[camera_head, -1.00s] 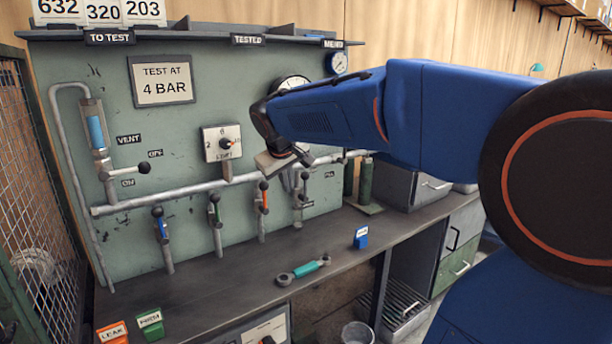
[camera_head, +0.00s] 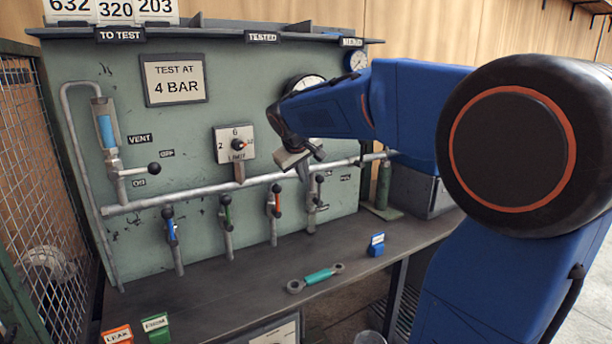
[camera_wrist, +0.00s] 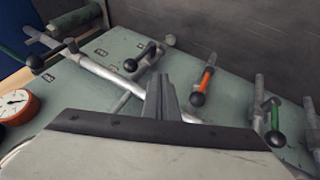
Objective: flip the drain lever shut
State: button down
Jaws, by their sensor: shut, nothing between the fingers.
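My gripper (camera_head: 303,172) is shut and empty in front of the panel's right part; its closed fingers also show in the wrist view (camera_wrist: 161,92). Several levers with black ball knobs line the pipe. None has a drain label I can read. A grey lever (camera_head: 312,198) stands just below and right of my gripper, and it shows in the wrist view (camera_wrist: 143,58) beyond the fingers, apart from them. Another black-knobbed lever (camera_wrist: 42,58) is at the pipe's end, at the left of the wrist view, between small labels. In the head view my gripper and arm partly cover this area.
Orange (camera_head: 274,201), green (camera_head: 227,212) and blue (camera_head: 171,228) levers stand to the left. The vent lever (camera_head: 140,171) is farther left. A wrench (camera_head: 316,276) and blue block (camera_head: 376,245) lie on the bench. A green cylinder (camera_head: 383,185) stands right of the panel.

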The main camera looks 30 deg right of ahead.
aim_at(319, 190)
jog(key=w+d+f, duration=0.4)
jog(key=d+f, duration=0.2)
jog(key=shift+w+d, duration=0.25)
jog(key=shift+d, duration=0.15)
jog(key=shift+d, duration=0.1)
dwell(0.3)
